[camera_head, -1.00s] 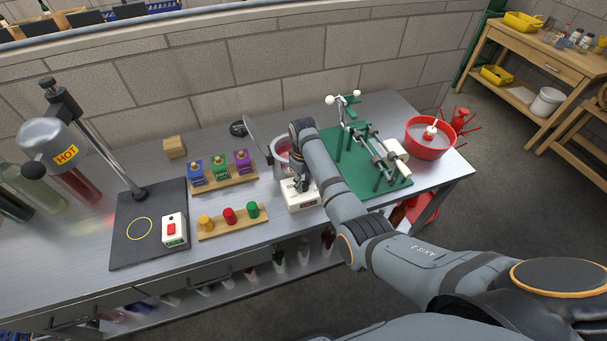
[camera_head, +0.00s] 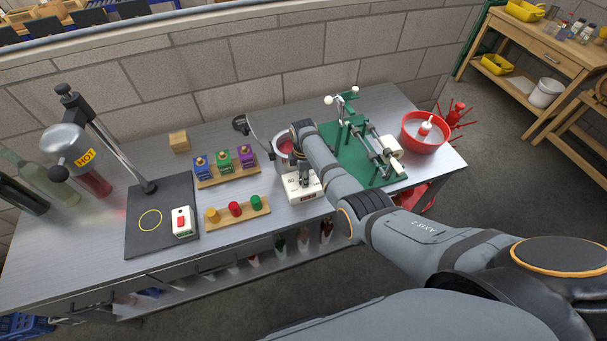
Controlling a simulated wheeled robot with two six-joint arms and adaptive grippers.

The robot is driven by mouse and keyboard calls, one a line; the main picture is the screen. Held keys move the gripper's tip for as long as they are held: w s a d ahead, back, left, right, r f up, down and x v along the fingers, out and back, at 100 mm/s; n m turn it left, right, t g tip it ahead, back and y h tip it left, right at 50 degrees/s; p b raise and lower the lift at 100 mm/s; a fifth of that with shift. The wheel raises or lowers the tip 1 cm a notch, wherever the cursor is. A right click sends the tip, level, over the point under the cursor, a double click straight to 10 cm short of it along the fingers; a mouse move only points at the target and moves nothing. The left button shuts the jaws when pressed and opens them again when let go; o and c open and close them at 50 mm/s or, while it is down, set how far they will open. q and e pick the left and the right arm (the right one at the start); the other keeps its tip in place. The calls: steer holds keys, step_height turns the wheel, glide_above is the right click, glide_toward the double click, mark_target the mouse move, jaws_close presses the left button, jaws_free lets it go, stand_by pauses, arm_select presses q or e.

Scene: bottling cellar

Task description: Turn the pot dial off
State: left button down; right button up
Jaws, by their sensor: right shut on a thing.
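The pot (camera_head: 284,143) stands on the metal bench with red content inside and its lid (camera_head: 255,133) tilted up at its left. Its white base (camera_head: 299,194) with printed marks is in front of it. My right gripper (camera_head: 305,184) points down at the top of this base, shut on the pot dial, which is mostly hidden by the fingers and wrist. The dial's setting cannot be read. My left gripper is not in view.
A board with blue, green and purple blocks (camera_head: 222,173) and a rack of coloured knobs (camera_head: 237,209) lie left of the pot. A green-based machine (camera_head: 375,178) and red basin (camera_head: 425,132) stand right. A HOT-marked press (camera_head: 72,143) stands far left.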

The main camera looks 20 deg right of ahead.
steer(key=n, duration=0.5)
steer(key=shift+n, duration=0.3)
stand_by(0.4)
steer(key=o, duration=1.1)
steer(key=shift+o, duration=0.2)
steer(key=shift+r, duration=0.1)
step_height(320, 180, up, 12)
